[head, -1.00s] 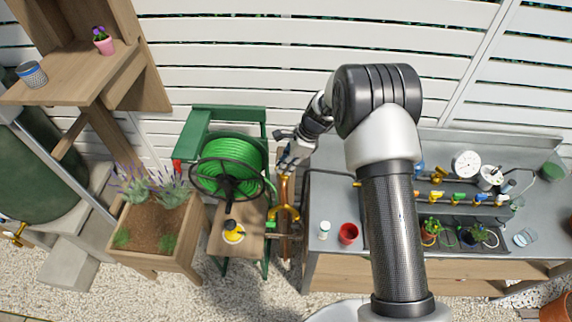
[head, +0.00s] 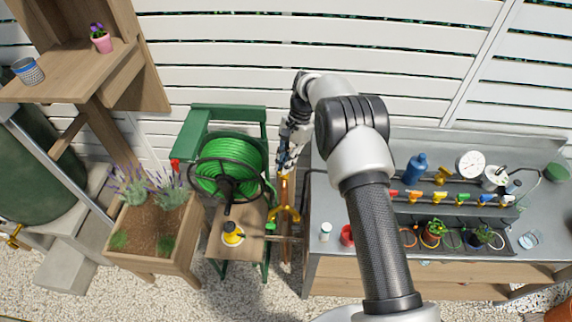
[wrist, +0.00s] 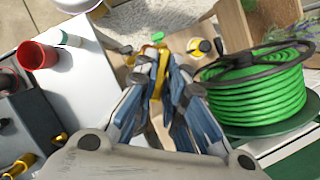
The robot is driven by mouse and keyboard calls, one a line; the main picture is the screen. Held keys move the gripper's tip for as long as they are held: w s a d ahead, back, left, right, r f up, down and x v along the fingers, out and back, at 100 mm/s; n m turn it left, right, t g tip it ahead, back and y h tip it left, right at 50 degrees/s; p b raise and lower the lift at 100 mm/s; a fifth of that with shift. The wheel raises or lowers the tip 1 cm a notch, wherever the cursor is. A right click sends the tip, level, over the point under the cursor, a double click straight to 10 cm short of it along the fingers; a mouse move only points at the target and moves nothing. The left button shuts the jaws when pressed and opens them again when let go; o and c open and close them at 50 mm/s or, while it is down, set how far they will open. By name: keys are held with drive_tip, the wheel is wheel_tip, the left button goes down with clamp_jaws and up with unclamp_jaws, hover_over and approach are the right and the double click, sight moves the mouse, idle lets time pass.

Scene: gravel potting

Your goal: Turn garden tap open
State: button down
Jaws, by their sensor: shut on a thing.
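The brass-yellow garden tap (head: 286,214) is on a narrow wooden post between the hose reel and the metal bench. It also shows in the wrist view (wrist: 158,74), between my fingertips. My gripper (head: 285,172) comes down on the top of the tap from above. In the wrist view my gripper (wrist: 160,66) has its blue-grey fingers closed on the yellow upper part of the tap. The fingers hide much of this part, so I cannot tell how far the handle is turned.
A green hose reel (head: 222,168) stands close on the left, with a yellow bottle (head: 232,234) on its wooden shelf. The metal bench (head: 334,270) is close on the right, with a red cup (head: 347,235) and a white bottle (head: 325,231). A planter (head: 151,242) stands further left.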

drive_tip(key=n+h, duration=0.1)
drive_tip(key=n, duration=0.2)
drive_tip(key=n+h+b, duration=0.1)
drive_tip(key=n, duration=0.3)
drive_tip(key=shift+a+g, duration=0.2)
drive_tip(key=shift+g, duration=0.2)
drive_tip(key=shift+h, duration=0.3)
drive_tip(key=c, duration=1.7)
unclamp_jaws()
drive_tip(key=shift+o, duration=0.2)
drive_tip(key=shift+r, duration=0.1)
wheel_tip(320, 180, up, 10)
